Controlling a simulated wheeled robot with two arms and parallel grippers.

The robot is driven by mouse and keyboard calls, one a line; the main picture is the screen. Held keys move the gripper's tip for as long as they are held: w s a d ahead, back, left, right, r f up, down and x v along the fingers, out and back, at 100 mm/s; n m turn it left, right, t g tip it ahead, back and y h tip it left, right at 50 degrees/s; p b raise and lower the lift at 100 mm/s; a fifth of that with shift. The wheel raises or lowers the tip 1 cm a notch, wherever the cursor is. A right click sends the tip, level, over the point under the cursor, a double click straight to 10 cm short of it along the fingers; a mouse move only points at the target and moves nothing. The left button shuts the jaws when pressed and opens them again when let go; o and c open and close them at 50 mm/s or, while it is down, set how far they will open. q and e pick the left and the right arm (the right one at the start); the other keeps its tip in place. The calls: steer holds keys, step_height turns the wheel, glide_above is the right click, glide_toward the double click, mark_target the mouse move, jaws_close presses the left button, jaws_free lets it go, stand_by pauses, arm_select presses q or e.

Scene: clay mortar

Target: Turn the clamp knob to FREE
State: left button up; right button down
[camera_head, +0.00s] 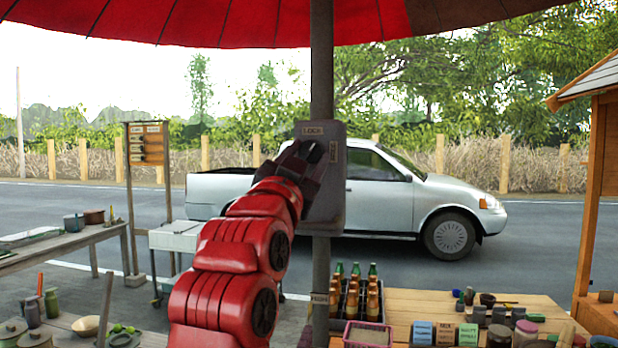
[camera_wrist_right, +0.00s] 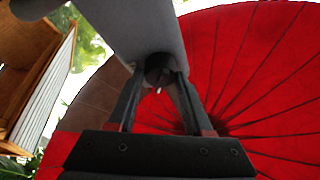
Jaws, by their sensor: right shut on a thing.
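The clamp plate (camera_head: 325,205) is a grey panel with rounded corners on the umbrella pole. A LOCK label (camera_head: 313,130) is at its top and a second label (camera_head: 334,152), which seems to read FREE, is on its right side. My right gripper (camera_head: 316,150) reaches the upper part of the plate and mostly hides the knob. In the right wrist view the dark round knob (camera_wrist_right: 159,70) sits between the two fingers of my right gripper (camera_wrist_right: 158,82), which are shut on it. I cannot tell which label the knob points to. My left gripper is out of view.
The grey pole (camera_head: 321,70) carries a red umbrella canopy (camera_head: 200,22). Below, a crate of bottles (camera_head: 358,292) and a wooden table (camera_head: 440,303) with jars stand to the right. Benches with pots (camera_head: 75,222) are at left. A silver pickup (camera_head: 380,205) is behind.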

steer(key=m, duration=0.1)
steer(key=m+h, duration=0.1)
steer(key=m+g+p, duration=0.1)
steer(key=m, duration=0.1)
steer(key=shift+a+r+h, duration=0.1)
steer(key=shift+r+h, duration=0.15)
steer(key=shift+h, duration=0.05)
steer(key=m+g+p, duration=0.1)
steer(key=m, duration=0.1)
steer(key=m+h+p, duration=0.1)
steer(key=m, duration=0.2)
steer(key=shift+a+r+g+h, duration=0.1)
steer(key=shift+g+h, duration=0.2)
steer(key=shift+g, duration=0.1)
steer(key=m+g+p, duration=0.1)
steer(key=m+p, duration=0.1)
steer(key=m, duration=0.1)
steer(key=shift+m+h, duration=0.3)
steer(key=shift+m+g+p, duration=0.45)
steer(key=shift+m+g, duration=0.25)
steer(key=shift+m, duration=0.2)
steer(key=shift+c, duration=1.6)
jaws_free()
steer(key=shift+w, duration=0.1)
steer(key=shift+a, duration=0.15)
